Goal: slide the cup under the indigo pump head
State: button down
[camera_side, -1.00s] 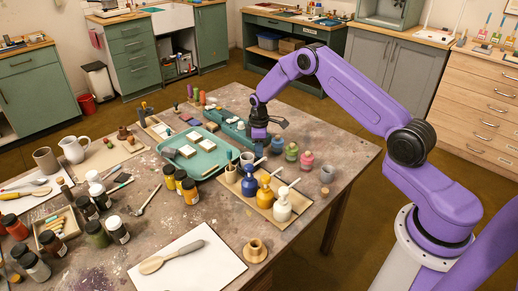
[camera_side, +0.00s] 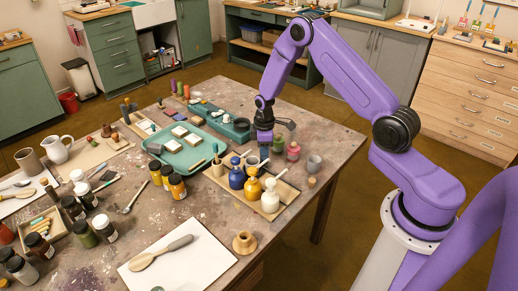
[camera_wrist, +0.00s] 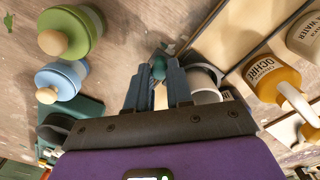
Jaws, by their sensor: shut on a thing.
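The pale grey cup (camera_wrist: 204,78) lies beside the right finger in the wrist view, partly hidden. In the side view the cup (camera_side: 252,161) is just behind the pump bottles. My gripper (camera_side: 265,142) is low over the table at the cup. Its fingers (camera_wrist: 160,80) are close together, with a small teal piece between them; the grip itself is partly hidden. The blue indigo pump bottle (camera_side: 237,178) stands on the wooden board, its pale spout (camera_side: 245,155) reaching toward the cup. I cannot tell whether the cup is under the spout.
The ochre pump bottle (camera_side: 253,188) and white water bottle (camera_side: 270,197) stand beside the indigo one. A light blue jar (camera_wrist: 60,82) and green jar (camera_wrist: 72,32) are left of my fingers. A pink jar (camera_side: 293,152) and another grey cup (camera_side: 314,163) stand to the right.

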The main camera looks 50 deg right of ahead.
jog(key=c, duration=1)
grip_release()
notch_tip(320, 180, up, 18)
jog(key=shift+f, duration=0.25)
